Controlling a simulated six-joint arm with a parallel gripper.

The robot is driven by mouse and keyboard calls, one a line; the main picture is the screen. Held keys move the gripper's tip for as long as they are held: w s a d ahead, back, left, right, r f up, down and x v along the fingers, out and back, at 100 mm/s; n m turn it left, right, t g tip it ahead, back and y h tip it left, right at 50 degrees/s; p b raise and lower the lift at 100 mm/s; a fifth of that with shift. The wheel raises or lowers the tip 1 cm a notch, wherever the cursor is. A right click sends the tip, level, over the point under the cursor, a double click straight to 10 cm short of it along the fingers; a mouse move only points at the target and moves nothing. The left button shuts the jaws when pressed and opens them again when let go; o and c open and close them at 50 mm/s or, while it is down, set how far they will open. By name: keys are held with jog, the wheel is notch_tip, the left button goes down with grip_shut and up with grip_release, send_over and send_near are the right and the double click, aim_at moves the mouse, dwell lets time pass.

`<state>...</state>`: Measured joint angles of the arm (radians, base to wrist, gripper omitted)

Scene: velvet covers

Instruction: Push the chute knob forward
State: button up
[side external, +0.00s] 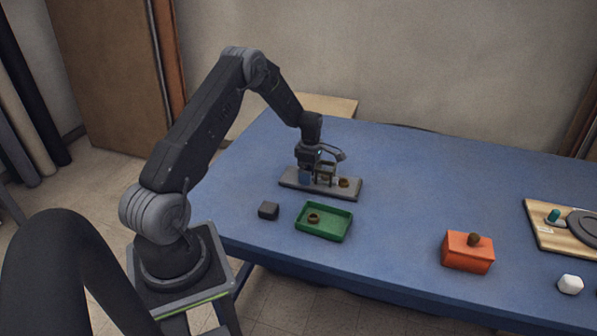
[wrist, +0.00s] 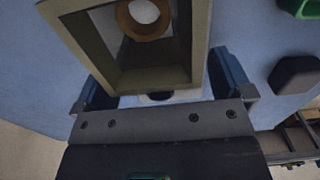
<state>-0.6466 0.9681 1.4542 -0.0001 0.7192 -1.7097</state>
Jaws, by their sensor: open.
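An olive, hollow square frame, which looks like the chute (side external: 326,169), stands on a grey base plate (side external: 291,180) on the blue table. In the wrist view the frame (wrist: 194,50) fills the upper middle, with a brown ring (wrist: 122,18) seen through it. A small dark rounded piece (wrist: 160,96) shows at the frame's near edge; it may be the chute knob, mostly hidden. My gripper (side external: 316,172) is low over the plate, close to the frame. Its fingers (wrist: 160,82) are apart, one on each side of the dark piece, with nothing held. Contact cannot be told.
A brown ring (side external: 344,183) sits on the plate's right end. In front are a dark block (side external: 268,210) and a green tray (side external: 335,234) holding a ring (side external: 314,218). An orange box (side external: 467,258), a white block (side external: 570,284) and a wooden board (side external: 545,235) stand right.

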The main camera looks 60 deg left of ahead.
jog(key=shift+r, duration=0.1)
jog(key=shift+r, duration=3.4)
jog(key=shift+d+r, duration=0.15)
jog(key=shift+r, duration=0.15)
jog(key=s+d+r+m+t+y, duration=0.1)
jog(key=s+d+r+m, duration=0.2)
jog(key=d+r+m, duration=0.55)
jog(key=s+d+r+m+t, duration=0.25)
jog(key=d+r+m, duration=0.25)
jog(key=d+r, duration=0.55)
jog(key=s+d+r+m+t, duration=0.1)
jog(key=s+d+r+m, duration=0.1)
jog(key=s+d+m, duration=0.4)
jog(key=s+d+r+m+t+h, duration=0.1)
jog(key=s+d+m, duration=0.5)
jog(key=s, duration=0.6)
jog(key=shift+d+r+m, duration=0.25)
jog(key=shift+r+m, duration=0.35)
jog(key=shift+m, duration=0.15)
